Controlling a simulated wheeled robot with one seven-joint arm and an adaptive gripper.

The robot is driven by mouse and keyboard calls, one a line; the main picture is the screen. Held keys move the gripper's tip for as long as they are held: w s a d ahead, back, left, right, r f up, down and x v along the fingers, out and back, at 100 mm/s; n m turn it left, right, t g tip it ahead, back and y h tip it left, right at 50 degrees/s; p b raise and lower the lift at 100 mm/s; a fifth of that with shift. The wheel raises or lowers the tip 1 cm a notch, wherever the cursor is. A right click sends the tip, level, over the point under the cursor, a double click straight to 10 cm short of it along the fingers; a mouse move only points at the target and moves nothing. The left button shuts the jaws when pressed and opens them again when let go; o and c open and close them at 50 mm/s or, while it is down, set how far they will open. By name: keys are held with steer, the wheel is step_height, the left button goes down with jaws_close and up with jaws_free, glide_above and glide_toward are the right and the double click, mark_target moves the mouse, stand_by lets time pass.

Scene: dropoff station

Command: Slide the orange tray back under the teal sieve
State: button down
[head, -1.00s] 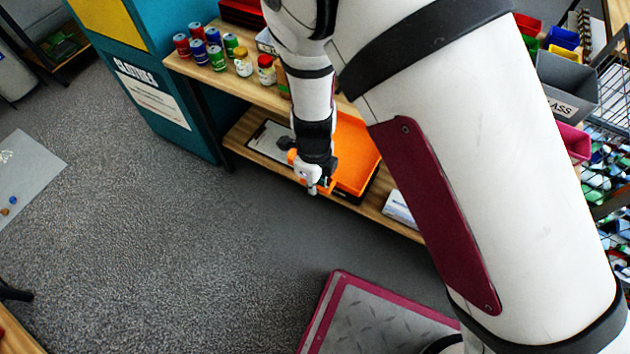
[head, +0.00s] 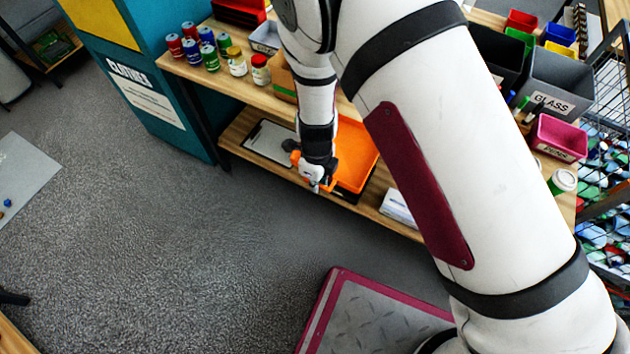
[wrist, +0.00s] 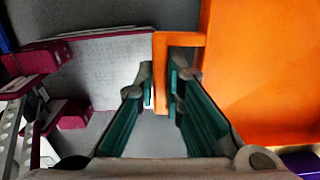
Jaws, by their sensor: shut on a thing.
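The orange tray (head: 357,155) sits on the lower wooden shelf, near its front edge, partly hidden behind my arm. In the wrist view the tray (wrist: 262,75) fills the right side, and its orange loop handle (wrist: 182,40) reaches between my fingers. My gripper (head: 316,184) is at the tray's front left in the head view. In the wrist view my gripper (wrist: 160,92) is shut on the handle. I cannot make out the teal sieve in either view.
A clipboard (head: 268,141) lies on the lower shelf left of the tray, and a white box (head: 398,207) lies to the right. Cans and jars (head: 210,57) stand on the upper shelf (head: 190,75) above. The grey floor (head: 200,240) in front is clear.

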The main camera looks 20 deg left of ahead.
mark_target(341, 148)
steer(key=shift+w+d+f+b, duration=0.1)
steer(key=shift+w+d+b, duration=0.1)
steer(key=shift+w+b, duration=1.85)
steer(key=shift+w+d+r+b, duration=0.15)
steer(key=shift+w+b, duration=0.75)
steer(key=shift+w, duration=2.1)
steer(key=shift+w+d+f+b, duration=0.2)
steer(key=shift+w+b, duration=1.3)
steer(key=shift+w, duration=1.05)
steer(key=shift+s+f, duration=0.2)
steer(key=shift+f, duration=0.4)
steer(key=c, duration=1.6)
jaws_free()
